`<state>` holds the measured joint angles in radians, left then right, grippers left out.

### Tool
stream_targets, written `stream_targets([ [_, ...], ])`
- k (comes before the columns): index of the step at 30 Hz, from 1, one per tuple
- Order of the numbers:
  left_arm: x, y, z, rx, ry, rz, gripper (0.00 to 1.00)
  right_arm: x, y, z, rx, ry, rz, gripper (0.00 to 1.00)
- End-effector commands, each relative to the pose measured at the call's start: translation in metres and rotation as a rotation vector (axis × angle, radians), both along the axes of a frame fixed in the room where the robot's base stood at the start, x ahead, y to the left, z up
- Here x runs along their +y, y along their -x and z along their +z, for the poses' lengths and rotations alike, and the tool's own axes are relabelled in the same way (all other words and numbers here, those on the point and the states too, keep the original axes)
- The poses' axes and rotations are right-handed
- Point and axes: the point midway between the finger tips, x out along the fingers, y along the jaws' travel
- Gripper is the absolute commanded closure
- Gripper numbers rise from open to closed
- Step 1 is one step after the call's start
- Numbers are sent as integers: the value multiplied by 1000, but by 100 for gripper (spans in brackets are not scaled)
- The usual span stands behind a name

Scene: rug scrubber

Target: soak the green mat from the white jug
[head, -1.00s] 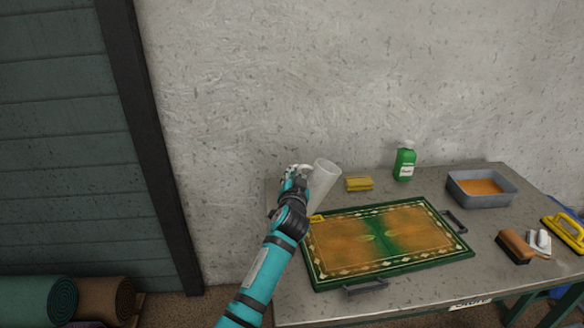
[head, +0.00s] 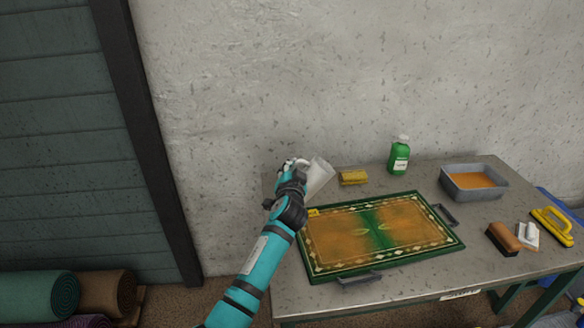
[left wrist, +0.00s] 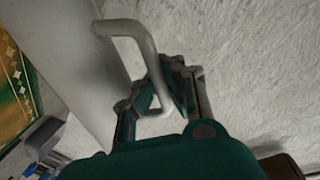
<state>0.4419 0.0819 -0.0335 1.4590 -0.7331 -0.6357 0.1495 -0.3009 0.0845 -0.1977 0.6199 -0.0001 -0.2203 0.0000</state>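The white jug (head: 319,178) is held above the table at the back left corner of the mat, tilted with its mouth toward the upper right. My left gripper (head: 292,166) is shut on its handle. In the left wrist view the jug's handle (left wrist: 146,45) passes between the fingers (left wrist: 166,88). The green mat (head: 378,232) lies flat on the table, with large orange-brown areas on both sides of a green middle band and a patterned border. I see no stream of liquid from the jug. My right gripper is not in view.
A yellow sponge (head: 353,178), a green bottle (head: 399,158) and a grey tub of orange liquid (head: 474,183) stand along the back. A brown brush (head: 503,239), a white-handled tool (head: 527,235) and a yellow-handled scrubber (head: 552,226) lie at the right. Rolled rugs (head: 40,296) lie at lower left.

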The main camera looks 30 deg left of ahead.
Motion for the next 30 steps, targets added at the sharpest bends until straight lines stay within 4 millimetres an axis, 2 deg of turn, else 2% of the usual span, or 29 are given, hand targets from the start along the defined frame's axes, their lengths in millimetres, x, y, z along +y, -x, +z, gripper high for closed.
stream_targets([
  [7,0,0,3,-3,-4,-1,100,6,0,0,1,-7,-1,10],
  [12,-3,-2,7,40,-68,-2,100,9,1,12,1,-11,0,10],
  [25,-4,-2,4,74,-117,-1,100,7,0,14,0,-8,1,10],
  [30,-8,-5,6,124,-192,-1,100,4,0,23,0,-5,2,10],
])
